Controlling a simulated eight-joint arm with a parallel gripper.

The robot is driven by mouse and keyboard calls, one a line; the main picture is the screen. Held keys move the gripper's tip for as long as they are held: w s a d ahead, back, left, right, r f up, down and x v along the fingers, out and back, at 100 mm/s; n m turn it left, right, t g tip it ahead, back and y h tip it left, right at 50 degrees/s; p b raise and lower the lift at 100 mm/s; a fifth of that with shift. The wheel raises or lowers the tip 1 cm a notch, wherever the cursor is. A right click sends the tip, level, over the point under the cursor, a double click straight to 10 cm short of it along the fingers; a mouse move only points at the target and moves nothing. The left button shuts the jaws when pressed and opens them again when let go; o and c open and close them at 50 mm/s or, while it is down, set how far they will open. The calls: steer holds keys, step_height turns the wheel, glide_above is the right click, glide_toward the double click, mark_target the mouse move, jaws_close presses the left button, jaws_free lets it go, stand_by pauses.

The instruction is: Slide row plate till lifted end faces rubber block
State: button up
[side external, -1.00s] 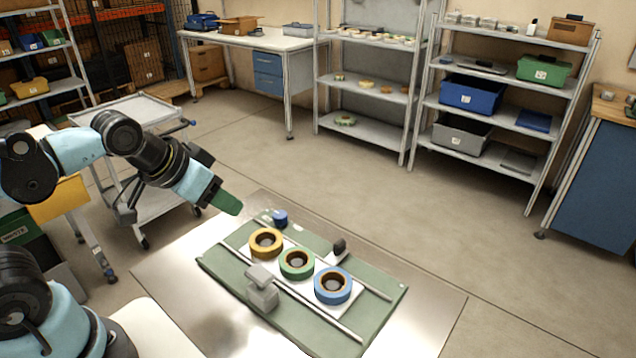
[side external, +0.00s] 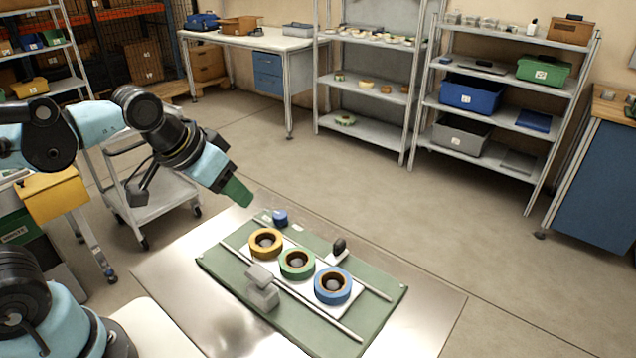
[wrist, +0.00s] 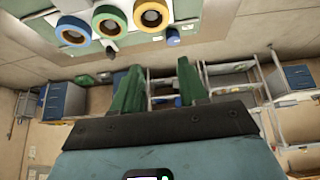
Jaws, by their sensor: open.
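The row plate (side external: 350,301) is a pale plate carrying a yellow reel (side external: 265,243), a green reel (side external: 297,264) and a blue reel (side external: 332,286) in a line. It lies between two rails on a green base (side external: 225,265). I cannot tell which plate end is lifted. A dark rounded piece (side external: 339,246), possibly the rubber block, stands on a pale bracket behind the row. My gripper (side external: 240,198) is open and empty, above and left of the yellow reel, apart from it. Its green fingers (wrist: 160,66) stand apart in the wrist view, where the reels show at the top.
A grey stepped block (side external: 262,288) stands at the base's front side, close to the reels. A small blue piece (side external: 280,218) sits at the back left. The metal tabletop (side external: 180,275) is clear left of the base. Shelves and a trolley stand well behind.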

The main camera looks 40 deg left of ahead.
steer(key=w+d+r+g, duration=0.3)
steer(key=w+d, duration=0.3)
steer(key=w, duration=0.1)
steer(key=g, duration=0.3)
glide_toward(340, 241)
step_height(340, 241, down, 9)
steer(key=shift+d+r, duration=0.1)
jaws_close()
stand_by(0.4)
